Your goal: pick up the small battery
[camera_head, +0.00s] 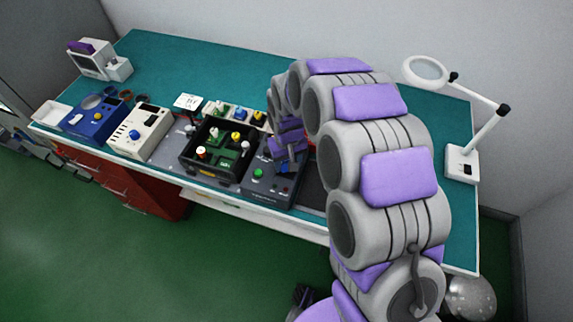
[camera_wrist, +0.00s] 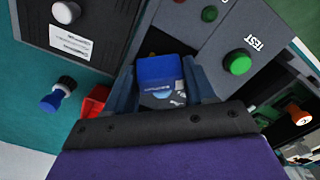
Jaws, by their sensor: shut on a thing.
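The small battery (camera_wrist: 160,77) is a blue block with a dark printed lower part. In the wrist view it sits between the two fingers of my gripper (camera_wrist: 164,85), which is shut on it. Behind it is a grey test box with a green button (camera_wrist: 238,62) marked TEST. In the head view my gripper (camera_head: 287,158) is over the dark grey box at the front of the bench, and my arm hides part of that area. I cannot tell whether the battery touches the box.
A black tray (camera_head: 186,163) with green boards stands left of the test box. A cream device (camera_head: 154,122) and blue device (camera_head: 80,121) are farther left.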

